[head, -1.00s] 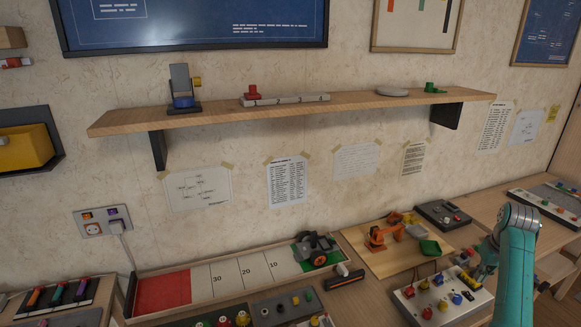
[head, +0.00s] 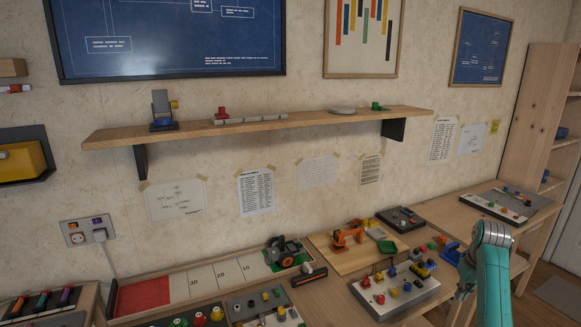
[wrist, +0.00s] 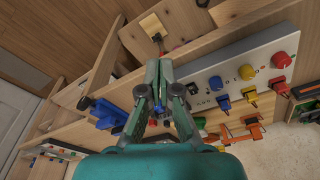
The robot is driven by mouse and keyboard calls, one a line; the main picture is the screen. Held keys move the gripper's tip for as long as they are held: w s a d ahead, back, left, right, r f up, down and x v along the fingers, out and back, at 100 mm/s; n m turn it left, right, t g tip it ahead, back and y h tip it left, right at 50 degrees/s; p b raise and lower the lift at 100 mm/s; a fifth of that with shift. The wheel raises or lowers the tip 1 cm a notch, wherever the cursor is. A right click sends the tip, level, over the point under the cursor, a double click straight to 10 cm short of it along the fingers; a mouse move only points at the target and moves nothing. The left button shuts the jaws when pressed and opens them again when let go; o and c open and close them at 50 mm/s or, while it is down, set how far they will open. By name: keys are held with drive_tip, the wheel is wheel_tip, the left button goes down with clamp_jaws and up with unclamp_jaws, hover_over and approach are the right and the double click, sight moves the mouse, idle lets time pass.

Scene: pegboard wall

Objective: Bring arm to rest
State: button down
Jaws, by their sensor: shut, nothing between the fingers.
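My turquoise arm (head: 491,270) stands at the lower right of the head view, beside the right end of a white panel with coloured knobs. In the wrist view my gripper (wrist: 159,68) has its two fingers drawn together at the tips, with nothing between them. It appears clear of the things around it. In the head view the arm link mostly hides the gripper.
The white knob panel (head: 377,298) lies on the bench; it also shows in the wrist view (wrist: 212,84). A wooden board with an orange toy arm (head: 347,235) lies behind it. A wall shelf (head: 290,119) is above. Open floor (head: 560,270) shows at the right.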

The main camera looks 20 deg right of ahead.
drive_tip(key=a+f+t+h, duration=0.1)
drive_tip(key=a+f+t, duration=0.1)
drive_tip(key=a+f, duration=1.4)
drive_tip(key=s+a+f+n+t+h, duration=0.1)
drive_tip(key=s+a+f+t, duration=0.1)
drive_tip(key=s+a+f, duration=0.45)
drive_tip(key=s+a+f+n+t, duration=0.1)
drive_tip(key=s+a+f, duration=0.25)
drive_tip(key=a, duration=0.55)
drive_tip(key=s+a+r+n+t, duration=0.1)
drive_tip(key=s+a+r+t, duration=0.15)
drive_tip(key=s+a, duration=0.55)
drive_tip(key=s+a+r+n+t, duration=0.1)
drive_tip(key=s+a+r+t, duration=0.15)
drive_tip(key=s+a, duration=0.5)
drive_tip(key=s+a+r+t+y, duration=0.1)
drive_tip(key=s+r, duration=0.6)
drive_tip(key=r, duration=0.2)
drive_tip(key=s+a+r+n+t+y, duration=0.1)
drive_tip(key=s+a+r+t, duration=0.1)
drive_tip(key=s+r, duration=0.5)
wheel_tip(320, 180, up, 3)
drive_tip(key=shift+s+y, duration=0.25)
drive_tip(key=shift+y, duration=0.15)
